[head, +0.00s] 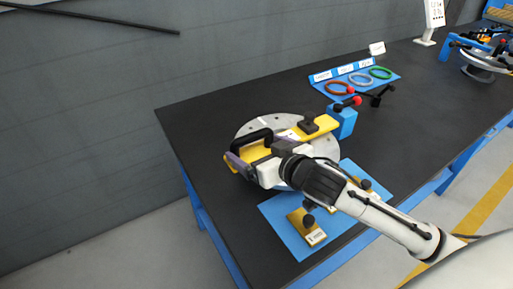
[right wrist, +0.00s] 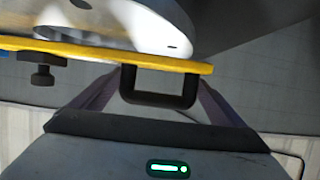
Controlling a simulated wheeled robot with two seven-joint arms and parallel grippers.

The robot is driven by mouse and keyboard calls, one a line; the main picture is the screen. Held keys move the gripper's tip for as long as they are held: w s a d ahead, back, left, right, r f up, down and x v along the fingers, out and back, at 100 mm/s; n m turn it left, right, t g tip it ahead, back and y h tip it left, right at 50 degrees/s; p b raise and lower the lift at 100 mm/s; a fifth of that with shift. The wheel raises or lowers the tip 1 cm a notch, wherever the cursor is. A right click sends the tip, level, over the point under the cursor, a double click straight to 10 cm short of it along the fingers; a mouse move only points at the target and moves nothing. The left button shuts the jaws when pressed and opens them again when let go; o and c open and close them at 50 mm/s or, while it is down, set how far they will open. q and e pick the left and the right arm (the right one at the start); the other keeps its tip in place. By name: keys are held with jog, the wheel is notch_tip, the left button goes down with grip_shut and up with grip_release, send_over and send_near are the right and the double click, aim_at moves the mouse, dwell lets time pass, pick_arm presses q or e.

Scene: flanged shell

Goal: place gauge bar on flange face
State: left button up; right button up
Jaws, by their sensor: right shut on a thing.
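The yellow gauge bar (head: 325,124) lies across the grey round flange face (head: 325,149) in the head view. Its black U-shaped handle (right wrist: 160,98) sits between the fingers of my right gripper (right wrist: 158,88), which is shut on it. In the head view my right gripper (head: 261,153) is over the left part of the disc and hides some of the bar. In the right wrist view the bar (right wrist: 110,55) runs along the pale curved flanged part (right wrist: 130,22). I cannot tell whether the bar touches the face. My left gripper is out of view.
A blue block (head: 343,121) stands by the bar's right end. A blue mat (head: 281,213) with yellow black-knobbed pieces (head: 305,224) lies in front. The black table (head: 200,125) is clear at left.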

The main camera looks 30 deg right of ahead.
jog(key=shift+f, duration=0.1)
jog(key=o, duration=1.7)
jog(key=shift+f, duration=0.15)
jog(key=v, duration=1)
jog(key=shift+s, duration=0.2)
